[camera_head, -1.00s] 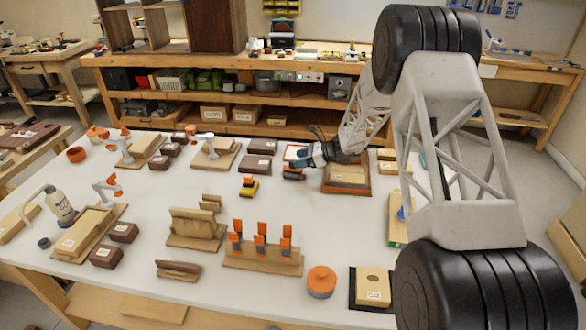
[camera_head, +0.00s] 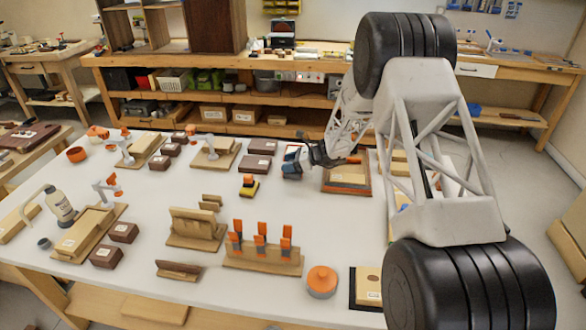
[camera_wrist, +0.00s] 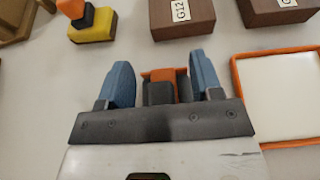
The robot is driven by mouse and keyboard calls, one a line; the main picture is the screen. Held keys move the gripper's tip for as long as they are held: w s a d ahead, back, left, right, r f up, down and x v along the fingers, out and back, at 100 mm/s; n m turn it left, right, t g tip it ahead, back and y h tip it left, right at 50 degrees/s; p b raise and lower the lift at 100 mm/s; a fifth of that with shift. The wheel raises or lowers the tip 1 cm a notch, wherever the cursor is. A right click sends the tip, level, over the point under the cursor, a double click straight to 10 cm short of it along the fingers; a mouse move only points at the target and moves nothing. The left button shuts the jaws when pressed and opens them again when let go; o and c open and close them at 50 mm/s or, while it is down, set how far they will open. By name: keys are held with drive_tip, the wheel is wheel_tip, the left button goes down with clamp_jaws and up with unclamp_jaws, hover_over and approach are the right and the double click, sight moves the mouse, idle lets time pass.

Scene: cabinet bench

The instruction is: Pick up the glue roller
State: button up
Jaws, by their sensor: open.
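A small tool with an orange top and dark grey body (camera_wrist: 162,88), apparently the glue roller, lies on the white table between my gripper's fingers in the wrist view. Its lower part is hidden behind the gripper body. My gripper (camera_wrist: 161,68) is open, with one blue finger on each side of the tool and visible gaps. In the head view my gripper (camera_head: 291,164) is low over the table, left of an orange-edged wooden tray, and covers the tool.
A yellow block with a black and orange handle (camera_head: 249,186) stands to the left; it also shows in the wrist view (camera_wrist: 93,24). Dark brown boxes (camera_head: 260,147) are behind. The orange-edged tray (camera_wrist: 287,142) is close on the right. Bare table lies in front.

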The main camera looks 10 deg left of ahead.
idle(0.3)
drive_tip(key=c, duration=1.1)
drive_tip(key=shift+o, duration=0.2)
drive_tip(key=shift+r, duration=0.1)
drive_tip(key=shift+r, duration=0.7)
wheel_tip(320, 180, up, 2)
drive_tip(key=shift+r, duration=0.1)
drive_tip(key=s+d, duration=0.2)
drive_tip(key=s, duration=0.5)
drive_tip(key=s+d+r, duration=0.1)
drive_tip(key=s+d, duration=0.2)
drive_tip(key=s, duration=0.5)
drive_tip(key=shift+d, duration=0.35)
drive_tip(key=shift+r, duration=0.1)
